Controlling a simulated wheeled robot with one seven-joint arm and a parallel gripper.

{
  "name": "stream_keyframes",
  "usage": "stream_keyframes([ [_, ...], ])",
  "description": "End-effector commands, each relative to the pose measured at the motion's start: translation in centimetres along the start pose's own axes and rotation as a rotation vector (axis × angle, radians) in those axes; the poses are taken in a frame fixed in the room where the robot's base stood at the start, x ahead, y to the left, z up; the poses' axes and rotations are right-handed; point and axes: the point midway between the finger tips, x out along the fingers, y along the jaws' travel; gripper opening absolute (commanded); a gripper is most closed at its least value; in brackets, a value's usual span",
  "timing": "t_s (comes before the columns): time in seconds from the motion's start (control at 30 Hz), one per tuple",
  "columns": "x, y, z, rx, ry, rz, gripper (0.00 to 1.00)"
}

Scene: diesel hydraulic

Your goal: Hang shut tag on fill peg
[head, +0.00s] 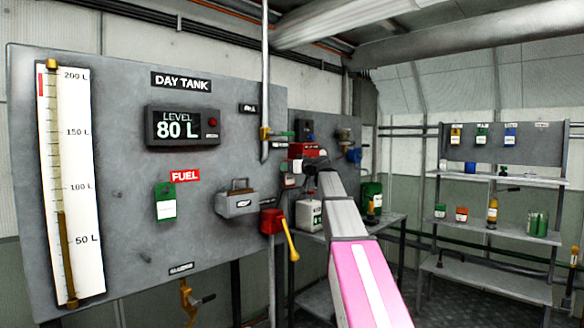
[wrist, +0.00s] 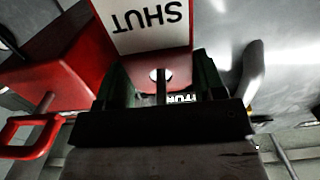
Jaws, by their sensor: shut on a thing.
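The shut tag (wrist: 150,25) is red with a white panel reading SHUT, upside down in the wrist view, with a hole at its near end. My gripper (wrist: 162,86) is shut on that end, with dark fingers on both sides. In the head view, my gripper (head: 308,166) is at the right edge of the grey panel, small and partly hidden by my arm. I cannot make out the fill peg. A dark bar shows at the tag's hole; I cannot tell what it is.
The grey panel (head: 120,235) carries a green tag (head: 165,203) under FUEL, a grey box (head: 237,203) and a red box with a yellow lever (head: 289,238). A vertical pipe (head: 265,60) with a valve stands near my gripper. Shelves (head: 500,230) stand at the right.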

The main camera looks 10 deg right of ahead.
Motion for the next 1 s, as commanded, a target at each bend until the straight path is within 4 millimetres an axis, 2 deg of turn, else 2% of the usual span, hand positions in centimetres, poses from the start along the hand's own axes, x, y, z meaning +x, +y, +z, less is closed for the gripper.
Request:
stream_keyframes([
  [0.2, 0.21, -0.02, 0.07, 0.000, 0.056, 0.000, 0.44],
  [0.93, 0.33, -0.01, 0.21, 0.000, 0.060, -0.001, 0.44],
  [0.97, 0.33, -0.01, 0.22, 0.000, 0.060, -0.001, 0.73],
  [1.0, 0.32, -0.02, 0.22, 0.000, 0.060, -0.001, 0.86],
])
